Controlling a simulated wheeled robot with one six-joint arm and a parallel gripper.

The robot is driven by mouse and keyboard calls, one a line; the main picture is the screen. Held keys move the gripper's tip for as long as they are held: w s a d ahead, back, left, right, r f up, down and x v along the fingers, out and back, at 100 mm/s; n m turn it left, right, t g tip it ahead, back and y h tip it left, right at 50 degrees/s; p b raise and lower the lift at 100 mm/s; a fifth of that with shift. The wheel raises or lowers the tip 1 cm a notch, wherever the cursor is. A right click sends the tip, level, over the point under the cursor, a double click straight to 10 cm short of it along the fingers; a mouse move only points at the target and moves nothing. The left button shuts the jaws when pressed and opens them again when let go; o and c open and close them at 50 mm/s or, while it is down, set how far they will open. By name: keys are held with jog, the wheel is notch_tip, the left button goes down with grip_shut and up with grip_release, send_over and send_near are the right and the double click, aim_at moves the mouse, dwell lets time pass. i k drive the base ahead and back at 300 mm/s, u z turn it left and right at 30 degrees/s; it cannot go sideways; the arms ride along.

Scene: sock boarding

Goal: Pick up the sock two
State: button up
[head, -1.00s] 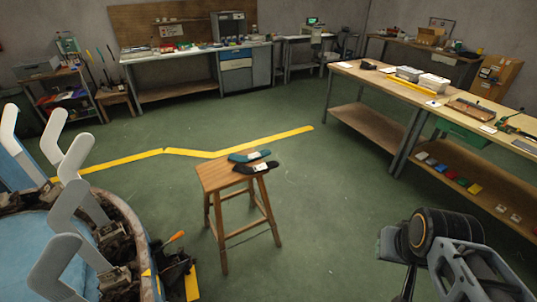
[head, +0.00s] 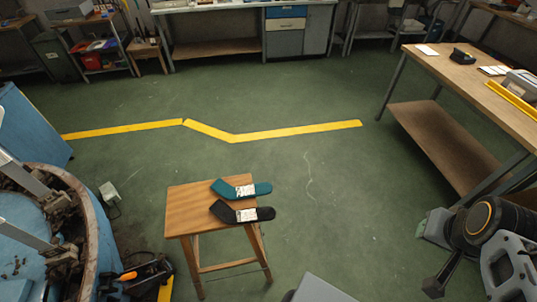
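Two socks lie flat, close together, on a wooden stool (head: 185,214) in the lower middle of the head view. The farther sock (head: 262,188) is teal with a white label. The nearer sock (head: 262,214) is black with a white label. I cannot tell from the picture which one is sock two. My arm shows at the lower right, well to the right of the stool and apart from the socks.
A blue round machine (head: 75,240) with upright light-grey forms stands at the left, close to the stool. A workbench (head: 470,85) stands at the right. Yellow tape (head: 290,131) crosses the green floor beyond the stool. The floor between stool and workbench is clear.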

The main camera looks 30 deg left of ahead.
aim_at(220, 187)
jog(key=i, duration=2.15)
jog(key=u, duration=4.2)
